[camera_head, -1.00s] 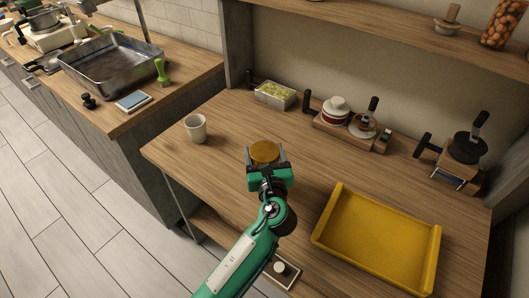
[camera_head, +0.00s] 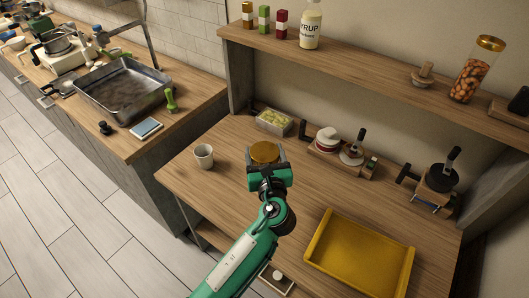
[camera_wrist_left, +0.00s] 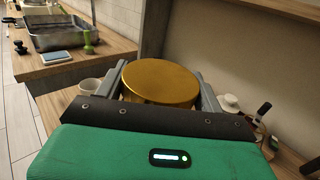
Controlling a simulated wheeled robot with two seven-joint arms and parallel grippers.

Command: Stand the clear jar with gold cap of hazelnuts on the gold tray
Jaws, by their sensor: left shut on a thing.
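My left gripper (camera_head: 266,160) is shut on a round thing with a gold cap (camera_head: 264,152), seen from above over the wooden worktop. In the left wrist view the gold cap (camera_wrist_left: 160,82) sits between the two fingers (camera_wrist_left: 168,92); its body and contents are hidden below the cap. The gold tray (camera_head: 358,258), yellow and empty with raised sides, lies on the worktop to the right of and nearer than the gripper. A clear jar with a gold cap and brown nuts (camera_head: 470,78) stands on the upper shelf; I cannot tell the nut type. My right gripper is not in view.
A white cup (camera_head: 203,156) stands left of the gripper. A clear bin (camera_head: 274,122), a wooden holder with tools (camera_head: 340,150) and another holder (camera_head: 436,187) line the back. A syrup bottle (camera_head: 311,26) stands on the shelf (camera_head: 365,68). The worktop around the tray is mostly clear.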

